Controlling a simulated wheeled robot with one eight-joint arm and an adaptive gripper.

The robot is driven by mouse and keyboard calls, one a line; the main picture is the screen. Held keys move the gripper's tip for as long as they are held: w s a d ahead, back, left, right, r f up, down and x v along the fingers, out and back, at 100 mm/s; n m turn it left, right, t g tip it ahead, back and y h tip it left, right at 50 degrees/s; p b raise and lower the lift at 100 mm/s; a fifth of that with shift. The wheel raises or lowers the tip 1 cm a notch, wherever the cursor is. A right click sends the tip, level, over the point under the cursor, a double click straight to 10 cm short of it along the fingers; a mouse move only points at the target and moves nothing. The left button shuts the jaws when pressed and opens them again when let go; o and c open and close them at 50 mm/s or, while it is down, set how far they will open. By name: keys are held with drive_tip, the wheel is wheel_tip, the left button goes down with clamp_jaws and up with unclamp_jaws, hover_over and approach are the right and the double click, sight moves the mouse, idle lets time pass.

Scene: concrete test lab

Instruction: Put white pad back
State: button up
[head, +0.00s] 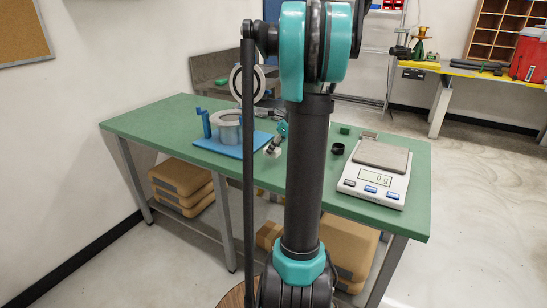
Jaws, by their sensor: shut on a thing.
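My gripper (271,150) appears small and partly hidden behind my own arm, just above the table's middle by the blue mat's right edge. A small whitish piece at its tip looks like the white pad (272,153), and the jaws are shut on it. The detail is too small to tell its exact shape. A grey-white round vessel (226,130) stands on the blue mat (210,146), left of my gripper. A blue upright piece (206,124) stands at the vessel's left.
The green table (150,116) also bears a scale (376,180) reading 0 g, a black cup (338,148) and a green block (345,130). A white ring-shaped disc (262,84) shows behind the mat. The table's left end is clear.

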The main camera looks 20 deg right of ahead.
sight(273, 156)
drive_tip(key=shift+f, duration=1.95)
drive_tip(key=o, duration=1)
drive_tip(key=shift+f, duration=0.1)
